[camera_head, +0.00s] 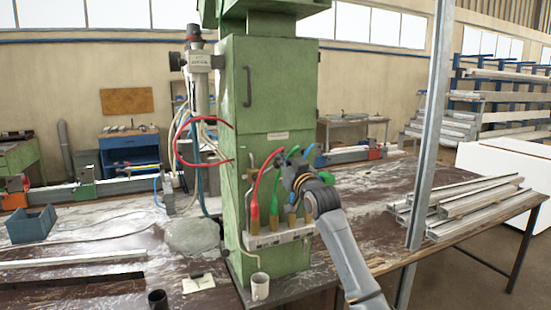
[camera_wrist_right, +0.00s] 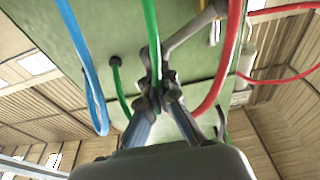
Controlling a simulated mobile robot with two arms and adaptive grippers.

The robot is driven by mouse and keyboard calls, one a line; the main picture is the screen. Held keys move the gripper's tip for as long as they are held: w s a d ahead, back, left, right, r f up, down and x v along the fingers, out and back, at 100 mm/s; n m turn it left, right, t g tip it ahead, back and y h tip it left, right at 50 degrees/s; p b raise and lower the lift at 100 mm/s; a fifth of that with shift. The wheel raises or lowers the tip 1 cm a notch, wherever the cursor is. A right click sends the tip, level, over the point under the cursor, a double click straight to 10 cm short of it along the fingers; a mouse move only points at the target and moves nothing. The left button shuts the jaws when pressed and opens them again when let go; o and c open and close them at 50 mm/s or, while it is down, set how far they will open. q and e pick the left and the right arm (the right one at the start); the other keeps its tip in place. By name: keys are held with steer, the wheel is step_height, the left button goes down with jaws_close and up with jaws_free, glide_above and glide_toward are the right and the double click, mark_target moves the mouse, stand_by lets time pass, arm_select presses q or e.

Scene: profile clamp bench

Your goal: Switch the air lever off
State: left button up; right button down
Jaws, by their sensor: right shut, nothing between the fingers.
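I cannot single out the air lever with certainty. A grey metal bar (camera_wrist_right: 195,32) runs up and right from beside my fingertips in the right wrist view; I cannot tell whether it is the lever. My right gripper (camera_head: 286,170) is at the front of the green cabinet (camera_head: 275,85), among the air hoses above a light manifold (camera_head: 275,239). In the wrist view the right gripper (camera_wrist_right: 159,92) is shut and empty, its tips close to a green hose (camera_wrist_right: 151,35). Touching cannot be judged. My left gripper is out of view.
Red hoses (camera_wrist_right: 228,60) and a blue hose (camera_wrist_right: 82,62) hang either side of my right gripper. A metal post (camera_head: 430,130) and stacked profiles (camera_head: 465,205) are to the right.

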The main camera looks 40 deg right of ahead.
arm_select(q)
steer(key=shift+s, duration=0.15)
arm_select(e)
steer(key=shift+s+d+f+m+g+h, duration=0.1)
steer(key=shift+d+f+m+h, duration=0.2)
steer(key=shift+f+m, duration=0.55)
steer(key=shift+s+d+f+m+g+h, duration=0.1)
steer(key=shift+d+f+m+h, duration=0.25)
steer(key=shift+m, duration=0.95)
steer(key=shift+d+f+m+g+h, duration=0.1)
steer(key=shift+d+f+m+h, duration=0.1)
steer(key=shift+f+m, duration=0.65)
steer(key=shift+r, duration=0.1)
